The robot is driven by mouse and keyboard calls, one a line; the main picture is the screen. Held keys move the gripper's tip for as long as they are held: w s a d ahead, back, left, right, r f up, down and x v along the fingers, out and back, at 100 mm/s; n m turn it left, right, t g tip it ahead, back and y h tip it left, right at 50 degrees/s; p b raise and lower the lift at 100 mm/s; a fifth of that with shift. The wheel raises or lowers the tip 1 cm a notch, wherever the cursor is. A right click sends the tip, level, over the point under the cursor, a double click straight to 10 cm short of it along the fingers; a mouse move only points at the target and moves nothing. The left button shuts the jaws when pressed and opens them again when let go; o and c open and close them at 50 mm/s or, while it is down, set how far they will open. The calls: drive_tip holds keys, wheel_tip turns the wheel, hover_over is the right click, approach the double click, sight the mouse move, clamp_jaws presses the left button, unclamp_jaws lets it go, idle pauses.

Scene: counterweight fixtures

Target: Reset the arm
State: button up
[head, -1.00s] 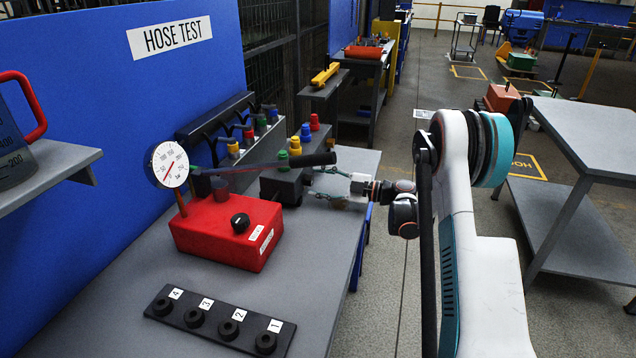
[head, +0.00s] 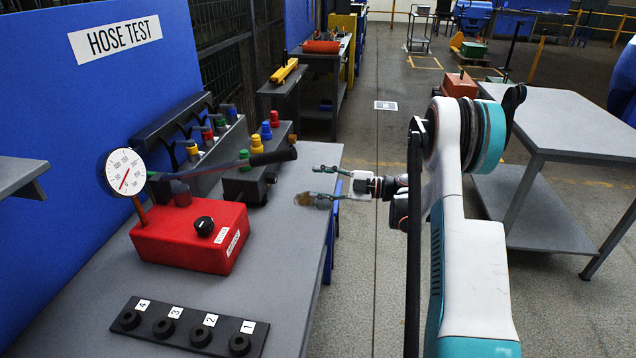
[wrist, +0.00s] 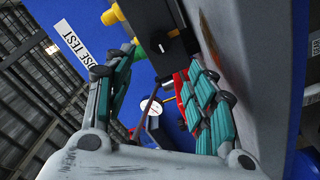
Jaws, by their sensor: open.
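My gripper (head: 322,184) is open and empty at the right edge of the grey bench (head: 85,288), to the right of the black lever of the red pump box (head: 195,238). In the wrist view my gripper (wrist: 160,95) shows its two green jointed fingers spread apart. Between them, farther off, are the white dial gauge (wrist: 118,132) and part of the red pump box (wrist: 181,95). The dial gauge also shows in the head view (head: 122,173). My arm stands at the right of the bench.
A black strip with rings numbered 1 to 4 (head: 188,328) lies at the bench front. A valve block (head: 255,180) with coloured caps stands near my gripper. A grey table (head: 570,115) is at the right. The floor aisle (head: 365,270) between them is clear.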

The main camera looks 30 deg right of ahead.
drive_tip(key=w+a+r+m+t+h, duration=0.1)
drive_tip(key=w+a+r+m+t, duration=0.15)
drive_tip(key=r, duration=0.55)
drive_tip(key=w+a+r+m+t+h, duration=0.1)
drive_tip(key=r+t, duration=0.2)
drive_tip(key=r, duration=0.5)
drive_tip(key=w+a+r+m+t+h, duration=0.1)
drive_tip(key=w+r+m+t, duration=0.1)
drive_tip(key=r, duration=0.6)
drive_tip(key=s+a+r+m+t+h, duration=0.3)
drive_tip(key=r+m+t+h, duration=0.1)
drive_tip(key=r+m+h, duration=0.6)
drive_tip(key=s+a+f+m+g, duration=0.1)
drive_tip(key=s+a+f+g, duration=0.2)
drive_tip(key=s+f+g, duration=0.2)
drive_tip(key=s+a+f+m+g+h, duration=0.1)
drive_tip(key=s+f+g, duration=0.4)
drive_tip(key=s+f, duration=0.6)
drive_tip(key=s+a+f+m+g, duration=0.3)
drive_tip(key=s+a+f+g, duration=0.2)
drive_tip(key=s, duration=1.6)
wheel_tip(320, 180, down, 3)
drive_tip(key=shift+a+r+h, duration=0.1)
drive_tip(key=shift+a+h, duration=0.2)
drive_tip(key=shift+a, duration=0.15)
